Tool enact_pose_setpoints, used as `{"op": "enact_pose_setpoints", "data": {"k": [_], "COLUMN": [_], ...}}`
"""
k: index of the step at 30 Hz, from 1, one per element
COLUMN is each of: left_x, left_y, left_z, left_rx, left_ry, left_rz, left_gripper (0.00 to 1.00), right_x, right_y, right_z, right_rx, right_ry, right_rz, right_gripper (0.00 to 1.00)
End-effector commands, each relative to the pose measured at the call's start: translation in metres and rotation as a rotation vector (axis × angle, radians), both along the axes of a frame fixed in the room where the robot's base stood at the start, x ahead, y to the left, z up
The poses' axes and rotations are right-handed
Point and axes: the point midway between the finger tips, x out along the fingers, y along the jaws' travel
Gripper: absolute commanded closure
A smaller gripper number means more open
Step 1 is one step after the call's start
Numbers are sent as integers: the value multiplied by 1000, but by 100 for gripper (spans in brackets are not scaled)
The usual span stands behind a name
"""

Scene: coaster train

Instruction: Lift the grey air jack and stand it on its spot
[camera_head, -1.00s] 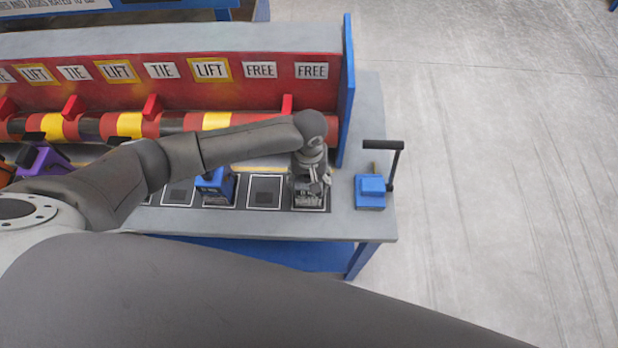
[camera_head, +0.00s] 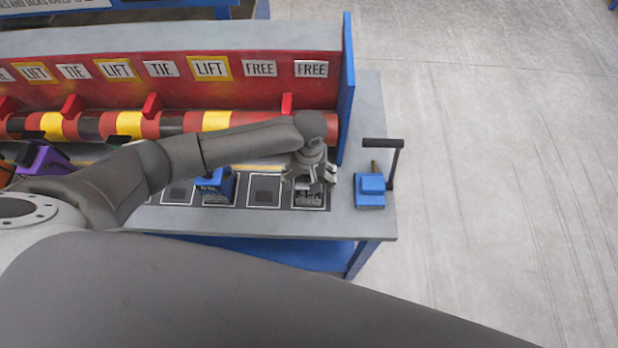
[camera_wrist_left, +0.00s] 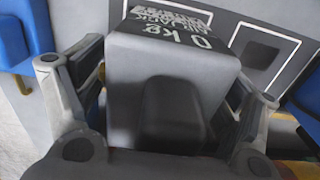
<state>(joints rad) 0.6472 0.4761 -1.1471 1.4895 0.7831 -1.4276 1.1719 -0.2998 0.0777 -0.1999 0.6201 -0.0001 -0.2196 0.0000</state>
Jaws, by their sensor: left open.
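The grey air jack (camera_wrist_left: 165,85) stands between the spread fingers of my left gripper in the left wrist view, with "AIR JACK" and a "kg" marking on it. In the head view the grey jack (camera_head: 309,197) is at the rightmost white-outlined spot (camera_head: 296,208) on the bench, partly hidden under my gripper. My left gripper (camera_head: 309,185) is open around it from above, with gaps showing beside the jack in the wrist view. My right gripper is not in view.
A blue device with a black lever (camera_head: 370,190) stands just right of the spot. A blue jack (camera_head: 216,184) stands to the left, with an empty marked spot (camera_head: 264,190) between. A blue end panel (camera_head: 348,90) and a red sign board (camera_head: 200,85) rise behind.

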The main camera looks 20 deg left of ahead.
Motion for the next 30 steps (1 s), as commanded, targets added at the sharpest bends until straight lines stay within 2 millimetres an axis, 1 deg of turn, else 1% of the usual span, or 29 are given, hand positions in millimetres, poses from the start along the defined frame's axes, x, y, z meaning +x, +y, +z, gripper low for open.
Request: {"op": "enact_pose_setpoints", "data": {"k": [4,8,11,18,21,25,30], "left_x": [-2,-1,0,1,0,0,0], "left_y": [1,0,0,0,0,0,0], "left_z": [-2,7,22,75,94,111,120], "left_rx": [3,0,0,-1,-1,-1,0], "left_ry": [4,2,0,-3,-1,-1,1], "left_rz": [0,0,-1,-1,-1,-1,1], "left_gripper": [13,13,13,13,13,13,13], "right_x": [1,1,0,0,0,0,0], "right_y": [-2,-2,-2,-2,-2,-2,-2], "right_z": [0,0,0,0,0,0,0], "right_rx": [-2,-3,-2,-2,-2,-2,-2], "right_ry": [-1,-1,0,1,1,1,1], "right_rz": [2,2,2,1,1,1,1], "right_gripper": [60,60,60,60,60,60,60]}}
